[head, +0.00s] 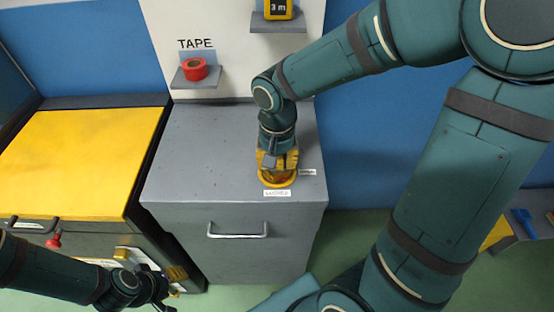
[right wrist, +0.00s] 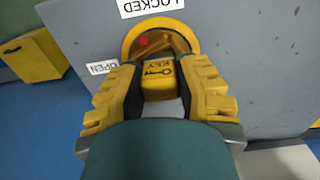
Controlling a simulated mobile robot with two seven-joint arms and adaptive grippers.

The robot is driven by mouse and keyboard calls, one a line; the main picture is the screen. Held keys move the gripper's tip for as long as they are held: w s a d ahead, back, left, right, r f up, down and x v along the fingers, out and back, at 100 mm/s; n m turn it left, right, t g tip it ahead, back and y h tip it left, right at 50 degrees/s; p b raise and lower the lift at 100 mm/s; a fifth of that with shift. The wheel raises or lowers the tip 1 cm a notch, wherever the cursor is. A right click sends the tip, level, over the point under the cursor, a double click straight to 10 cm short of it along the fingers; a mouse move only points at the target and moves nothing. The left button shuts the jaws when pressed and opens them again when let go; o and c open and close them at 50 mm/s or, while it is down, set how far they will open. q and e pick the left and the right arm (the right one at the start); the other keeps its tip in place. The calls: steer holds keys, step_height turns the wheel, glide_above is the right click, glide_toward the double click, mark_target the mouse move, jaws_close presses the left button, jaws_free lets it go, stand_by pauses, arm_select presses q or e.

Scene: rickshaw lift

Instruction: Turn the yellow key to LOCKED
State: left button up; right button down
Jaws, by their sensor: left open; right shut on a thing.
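The yellow key (right wrist: 160,80), a block marked KEY, is between the fingers of my right gripper (right wrist: 162,78), which is shut on it. The key is at the round yellow lock ring (right wrist: 128,42) on the grey cabinet top; the ring also shows in the head view (head: 277,184). A LOCKED label (right wrist: 150,6) is at the ring's front side and an OPEN label (right wrist: 102,67) is at another side. A red mark (right wrist: 143,40) shows inside the ring. I cannot tell which label the key points to. My left gripper (head: 172,286) is open and empty, low at the left.
The grey cabinet (head: 190,150) has a front handle (head: 238,230). A yellow-topped bench (head: 80,160) stands to its left, with a red knob (head: 54,241). Red tape (head: 195,69) sits on a wall shelf behind. The cabinet top left of my right gripper is clear.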

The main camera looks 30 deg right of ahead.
steer(key=shift+f+m+b, duration=0.1)
steer(key=shift+m+b, duration=0.25)
steer(key=shift+m, duration=1.45)
steer(key=shift+w+a+m, duration=0.1)
steer(key=shift+m, duration=0.5)
steer(key=c, duration=0.7)
jaws_free()
steer(key=shift+o, duration=0.2)
